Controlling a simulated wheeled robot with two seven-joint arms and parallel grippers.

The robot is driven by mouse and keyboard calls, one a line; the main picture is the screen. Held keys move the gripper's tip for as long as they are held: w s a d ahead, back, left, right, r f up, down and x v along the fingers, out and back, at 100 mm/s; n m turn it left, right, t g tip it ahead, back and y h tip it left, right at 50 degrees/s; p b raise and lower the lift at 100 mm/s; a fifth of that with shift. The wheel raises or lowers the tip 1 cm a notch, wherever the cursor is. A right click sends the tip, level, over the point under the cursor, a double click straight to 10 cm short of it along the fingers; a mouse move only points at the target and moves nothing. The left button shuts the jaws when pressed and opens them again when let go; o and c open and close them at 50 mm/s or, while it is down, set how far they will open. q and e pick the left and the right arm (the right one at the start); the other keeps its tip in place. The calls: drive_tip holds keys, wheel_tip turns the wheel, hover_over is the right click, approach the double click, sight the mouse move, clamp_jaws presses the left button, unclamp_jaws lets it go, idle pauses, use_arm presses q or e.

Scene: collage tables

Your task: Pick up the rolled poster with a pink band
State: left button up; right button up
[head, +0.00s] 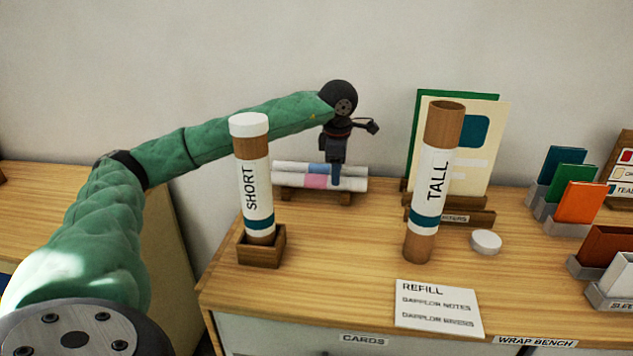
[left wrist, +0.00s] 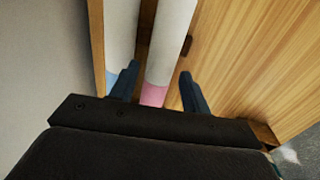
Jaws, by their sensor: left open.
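The rolled poster with a pink band (head: 290,180) is a white roll lying on a low wooden rack at the back of the table. In the left wrist view this roll (left wrist: 170,45) runs between my fingers, its pink band close to the gripper. My left gripper (head: 337,178) points down at the rack, open, with one finger on each side of the roll. A second white roll with a blue band (head: 290,167) lies just behind it; it also shows in the left wrist view (left wrist: 121,35), beside the left finger. My right gripper is out of view.
A capped tube marked SHORT (head: 257,195) stands in a wooden holder (head: 261,248) in front of the rack. An open tube marked TALL (head: 434,185) stands to the right, with a white cap (head: 486,241) beside it. A REFILL card (head: 437,308) lies at the front.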

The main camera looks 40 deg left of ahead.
use_arm(q)
drive_tip(key=shift+w+a+f, duration=0.15)
drive_tip(key=shift+f, duration=1.55)
drive_tip(key=c, duration=0.8)
drive_tip(key=shift+o, duration=0.2)
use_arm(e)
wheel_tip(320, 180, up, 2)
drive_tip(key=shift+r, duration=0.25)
use_arm(q)
drive_tip(key=shift+r, duration=0.15)
wheel_tip(320, 180, up, 8)
drive_tip(key=shift+r+b, duration=0.25)
drive_tip(key=shift+b, duration=0.05)
drive_tip(key=shift+r, duration=0.8)
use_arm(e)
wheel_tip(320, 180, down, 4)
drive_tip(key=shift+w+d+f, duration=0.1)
